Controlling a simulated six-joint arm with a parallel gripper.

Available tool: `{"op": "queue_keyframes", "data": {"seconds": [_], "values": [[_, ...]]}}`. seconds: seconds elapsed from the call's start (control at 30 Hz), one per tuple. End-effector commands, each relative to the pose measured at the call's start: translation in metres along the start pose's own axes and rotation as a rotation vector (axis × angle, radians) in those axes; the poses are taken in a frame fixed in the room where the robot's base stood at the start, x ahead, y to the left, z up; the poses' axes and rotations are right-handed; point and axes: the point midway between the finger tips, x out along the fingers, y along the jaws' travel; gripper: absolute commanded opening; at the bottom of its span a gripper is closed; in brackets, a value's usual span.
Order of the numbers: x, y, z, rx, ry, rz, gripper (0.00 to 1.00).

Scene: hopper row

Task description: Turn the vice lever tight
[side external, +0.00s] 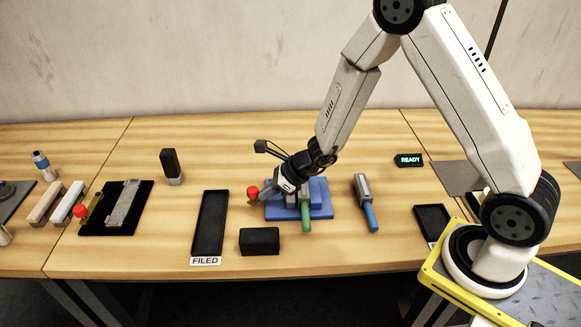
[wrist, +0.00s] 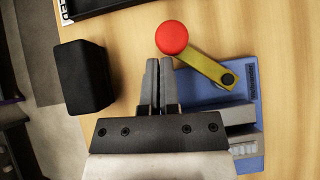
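The vice has a blue base (side external: 322,212), which also shows in the wrist view (wrist: 252,100). Its lever is a yellow-brown bar (wrist: 203,66) with a dark pivot at its right end and a red ball knob (wrist: 172,37) at its free end. The knob also shows at the vice's left side in the side view (side external: 253,191). My gripper (wrist: 159,62) has its two grey fingers together with only a thin dark line between them. The tips are just short of the knob, beside the bar; contact is unclear. In the side view my gripper (side external: 272,192) partly hides the vice.
A black block (side external: 259,241) stands in front, left of the fingers in the wrist view (wrist: 83,77). A black tray labelled FILED (side external: 209,222) lies left. A green-handled tool (side external: 306,219) is at the vice and a blue-handled tool (side external: 370,216) lies right. A sign reads READY (side external: 409,160).

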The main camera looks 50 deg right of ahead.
Motion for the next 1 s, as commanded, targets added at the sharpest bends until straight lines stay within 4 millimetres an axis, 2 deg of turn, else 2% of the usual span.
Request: {"op": "queue_keyframes", "data": {"seconds": [0.57, 1.0], "values": [[0.026, -0.015, 0.027, -0.003, -0.002, 0.001, 0.00], [0.035, -0.029, 0.036, -0.002, -0.001, 0.000, 0.00]]}}
